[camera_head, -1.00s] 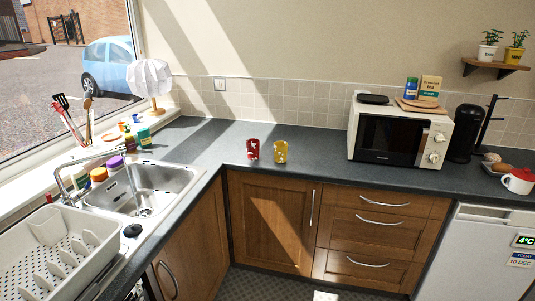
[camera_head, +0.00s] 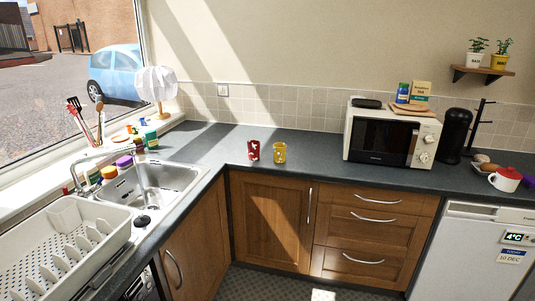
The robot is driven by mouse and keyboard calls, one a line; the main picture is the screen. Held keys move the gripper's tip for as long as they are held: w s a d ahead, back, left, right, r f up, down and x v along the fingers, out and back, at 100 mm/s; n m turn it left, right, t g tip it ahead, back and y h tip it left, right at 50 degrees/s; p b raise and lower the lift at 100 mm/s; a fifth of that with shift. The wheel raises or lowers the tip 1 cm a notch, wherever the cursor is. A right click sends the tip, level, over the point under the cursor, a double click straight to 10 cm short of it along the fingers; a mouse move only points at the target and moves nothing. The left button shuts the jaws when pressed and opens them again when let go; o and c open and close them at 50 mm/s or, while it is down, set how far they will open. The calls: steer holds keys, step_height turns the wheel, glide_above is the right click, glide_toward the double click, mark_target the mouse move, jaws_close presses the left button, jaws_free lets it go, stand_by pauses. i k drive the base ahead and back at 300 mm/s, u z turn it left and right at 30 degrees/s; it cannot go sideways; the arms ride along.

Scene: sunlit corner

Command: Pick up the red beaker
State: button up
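The red beaker (camera_head: 253,150) stands upright on the dark worktop (camera_head: 215,155), near its front edge in the corner run. It has white markings on its side. A yellow beaker (camera_head: 279,153) of similar size stands close to its right, with a small gap between them. Neither my gripper nor my arm shows in the head view.
A sink (camera_head: 150,190) and a white dish rack (camera_head: 75,245) lie to the left. The worktop behind the beakers is clear. Wooden cabinets (camera_head: 270,220) are below.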

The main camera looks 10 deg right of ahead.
mark_target(253, 146)
steer(key=u, duration=0.15)
steer(key=i, duration=0.95)
steer(key=z, duration=0.65)
steer(key=k, duration=0.2)
steer(key=u, duration=2.9)
